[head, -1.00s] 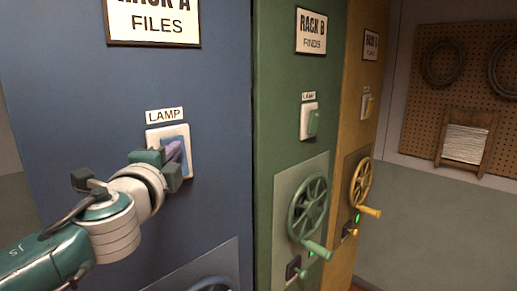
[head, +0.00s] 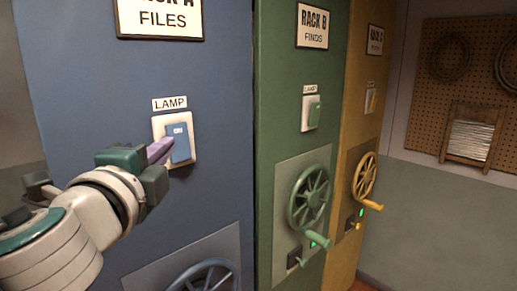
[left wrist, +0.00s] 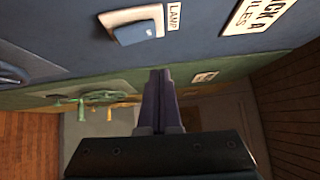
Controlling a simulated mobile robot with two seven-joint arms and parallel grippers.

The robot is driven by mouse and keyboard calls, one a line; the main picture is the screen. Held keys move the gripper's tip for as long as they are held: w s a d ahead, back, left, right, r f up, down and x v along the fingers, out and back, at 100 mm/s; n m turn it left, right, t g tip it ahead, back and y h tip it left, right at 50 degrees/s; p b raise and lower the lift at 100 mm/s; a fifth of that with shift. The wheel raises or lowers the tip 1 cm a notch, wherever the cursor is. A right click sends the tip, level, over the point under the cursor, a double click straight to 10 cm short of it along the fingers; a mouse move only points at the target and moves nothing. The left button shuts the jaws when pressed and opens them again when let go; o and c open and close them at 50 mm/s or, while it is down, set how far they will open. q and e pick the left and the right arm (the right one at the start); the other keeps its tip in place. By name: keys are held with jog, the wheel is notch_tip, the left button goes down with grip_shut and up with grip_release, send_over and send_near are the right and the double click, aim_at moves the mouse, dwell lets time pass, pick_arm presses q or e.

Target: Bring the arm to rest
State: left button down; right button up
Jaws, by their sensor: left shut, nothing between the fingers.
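My left gripper (head: 161,151) is shut and empty, its purple fingers pointing at the blue rack's lamp switch (head: 180,143). The switch is a blue rocker in a white frame under a LAMP label (head: 170,103). In the head view the fingertips overlap the left edge of its frame. In the left wrist view the shut fingers (left wrist: 160,76) reach forward, and the lamp switch (left wrist: 137,32) is apart from them, to the upper left. My right gripper is in neither view.
The blue rack (head: 90,100) fills the left, with a handwheel (head: 205,275) low on it. The green rack's wheel (head: 308,197) and yellow rack's wheel (head: 364,176) stick out to the right. A pegboard (head: 470,90) hangs on the far wall.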

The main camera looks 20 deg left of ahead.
pick_arm(q)
jog(key=shift+s, duration=0.25)
jog(key=shift+d, duration=0.1)
jog(key=s+d+f+n+g+h, duration=0.2)
jog(key=s+f+n+g, duration=0.3)
jog(key=s+f, duration=0.2)
jog(key=s+d+f+n+g+h, duration=0.1)
jog(key=s+d+f+n+g, duration=0.2)
jog(key=s+f+n+g, duration=0.3)
jog(key=s+d+f+n+g+h, duration=0.1)
jog(key=s+d+f+g+h, duration=0.2)
jog(key=s+d, duration=0.55)
notch_tip(320, 180, up, 15)
jog(key=s+a+h+p, duration=0.1)
jog(key=p, duration=1.4)
jog(key=shift+s+a+t+p, duration=0.25)
jog(key=shift+s+t+p, duration=0.05)
jog(key=shift+s, duration=0.1)
